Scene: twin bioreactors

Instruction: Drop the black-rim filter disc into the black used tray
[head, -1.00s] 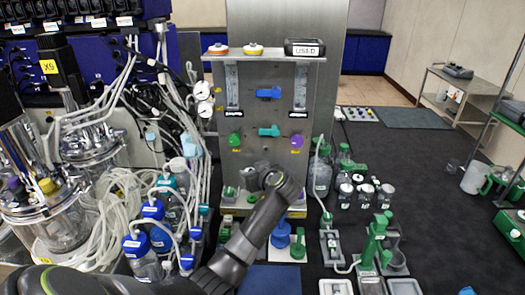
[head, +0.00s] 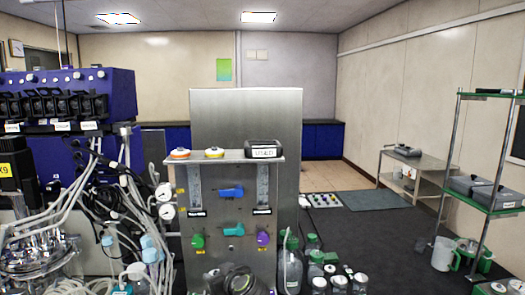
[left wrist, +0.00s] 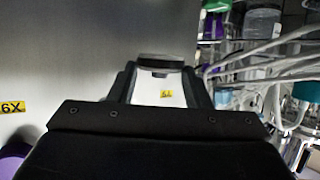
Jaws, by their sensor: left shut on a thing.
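The black used tray (head: 263,150) sits at the right end of the shelf on the steel panel, with a white label on its front. My left gripper (left wrist: 160,70) is shut on the black-rim filter disc (left wrist: 160,60), held between its fingertips in the left wrist view. In the head view only the dark wrist of my left arm (head: 238,281) shows, at the bottom edge, in front of the panel and well below the tray. The fingers and disc are hidden there. My right gripper is not in view.
An orange-rim disc (head: 180,153) and a yellow-rim disc (head: 214,152) sit left of the tray on the shelf (head: 235,157). Blue, green, teal and purple knobs stick out of the panel below. Tubing and vessels crowd the left side; bottles stand to the right.

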